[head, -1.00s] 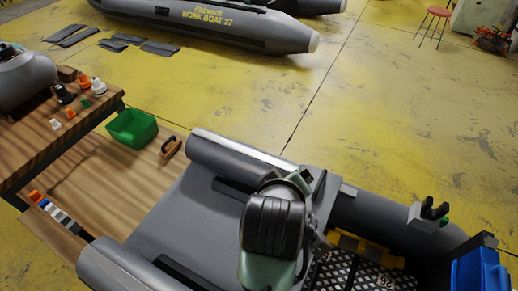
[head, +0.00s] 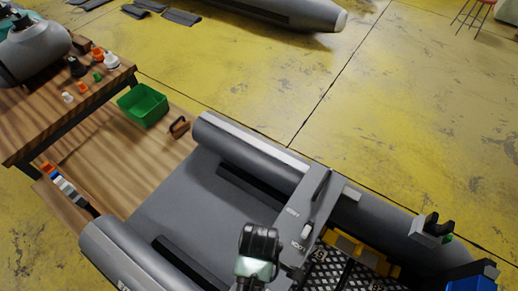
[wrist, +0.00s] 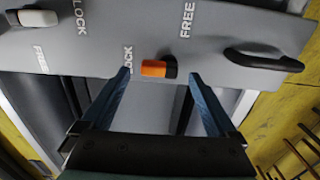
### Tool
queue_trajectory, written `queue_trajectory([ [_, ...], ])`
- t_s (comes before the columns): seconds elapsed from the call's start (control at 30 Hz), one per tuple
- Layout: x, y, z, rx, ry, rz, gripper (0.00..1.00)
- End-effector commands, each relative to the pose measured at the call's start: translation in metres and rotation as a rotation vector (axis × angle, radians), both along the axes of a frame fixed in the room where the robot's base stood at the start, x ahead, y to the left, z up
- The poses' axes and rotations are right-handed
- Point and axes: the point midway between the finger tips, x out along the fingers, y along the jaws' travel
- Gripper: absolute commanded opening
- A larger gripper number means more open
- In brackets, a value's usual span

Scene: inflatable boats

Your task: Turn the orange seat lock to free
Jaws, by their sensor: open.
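The orange seat lock (wrist: 154,68) is a small orange block with a black end, on the grey seat board (wrist: 225,25) in the wrist view. The word LOCK is printed at its left and FREE at its upper right. The black end points right; I cannot tell its exact setting. My gripper (wrist: 159,75) is open, with its two blue fingers apart, one on each side of the orange lock in the picture. I cannot tell any contact. In the head view my arm hides the orange lock.
A white seat lock (wrist: 38,18) with its own FREE and LOCK labels is at the board's far left; it also shows in the head view (head: 306,231). A black handle (wrist: 264,61) rises at the right. The grey boat tube (head: 255,150) lies beside the board.

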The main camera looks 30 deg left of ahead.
Motion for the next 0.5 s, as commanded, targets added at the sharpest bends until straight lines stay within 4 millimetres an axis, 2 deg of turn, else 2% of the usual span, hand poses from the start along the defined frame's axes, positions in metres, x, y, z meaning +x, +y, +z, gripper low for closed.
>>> queue_trajectory([
  [0.1, 0.0, 0.0, -0.015, -0.001, 0.002, -0.001, 0.94],
  [0.2, 0.0, 0.0, -0.021, 0.0, 0.0, -0.001, 0.94],
  [0.5, 0.001, 0.0, -0.024, 0.001, -0.001, -0.001, 0.94],
])
